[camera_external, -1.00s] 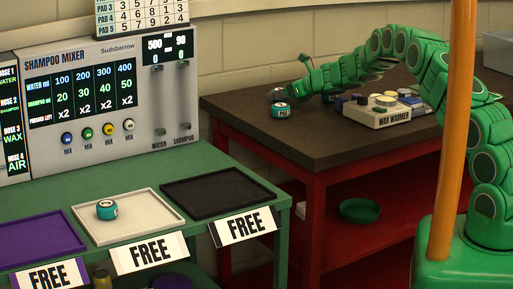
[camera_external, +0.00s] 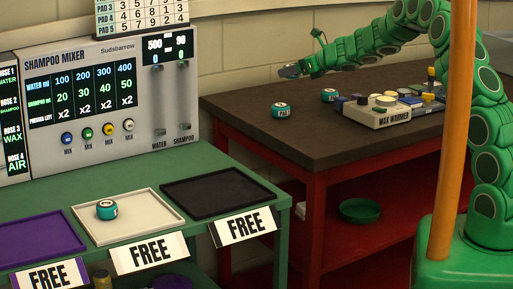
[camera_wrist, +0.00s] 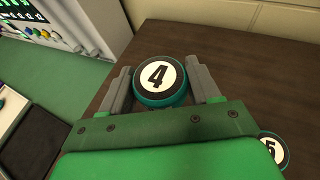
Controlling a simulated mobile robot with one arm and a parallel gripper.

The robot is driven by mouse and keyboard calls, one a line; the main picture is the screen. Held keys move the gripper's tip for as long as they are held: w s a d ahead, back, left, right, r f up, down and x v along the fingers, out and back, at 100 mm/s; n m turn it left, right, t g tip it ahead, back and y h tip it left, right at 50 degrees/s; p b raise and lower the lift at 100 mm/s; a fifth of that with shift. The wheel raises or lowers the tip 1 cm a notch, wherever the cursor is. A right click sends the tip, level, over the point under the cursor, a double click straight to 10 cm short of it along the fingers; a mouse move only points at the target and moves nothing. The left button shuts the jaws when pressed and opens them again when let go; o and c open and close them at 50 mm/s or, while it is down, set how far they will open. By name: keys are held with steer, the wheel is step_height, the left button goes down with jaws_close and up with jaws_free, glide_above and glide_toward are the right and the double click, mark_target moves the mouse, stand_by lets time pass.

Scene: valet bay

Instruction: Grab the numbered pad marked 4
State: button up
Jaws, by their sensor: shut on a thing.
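The pad marked 4 (camera_wrist: 160,77) is a round teal puck with a black top and a white disc. In the wrist view it sits between the two grey fingers of my gripper (camera_wrist: 164,90), which are shut on it. In the external view my gripper (camera_external: 289,71) is raised above the dark brown table (camera_external: 245,103), and the held pad is hard to make out there. Another pad, marked 5 (camera_wrist: 272,150), shows at the lower right of the wrist view, partly hidden by my gripper.
Two teal pads stand on the brown table, a front one (camera_external: 280,110) and a back one (camera_external: 329,95). The wax warmer (camera_external: 385,112) is right of them. Left is a green bench with a purple tray (camera_external: 40,240), a white tray (camera_external: 140,225) bearing a pad (camera_external: 106,209), and a black tray (camera_external: 215,192).

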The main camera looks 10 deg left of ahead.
steer(key=s+d+r, duration=0.3)
steer(key=s+d, duration=0.1)
steer(key=s, duration=0.1)
steer(key=shift+s+d, duration=0.15)
steer(key=shift+d, duration=0.05)
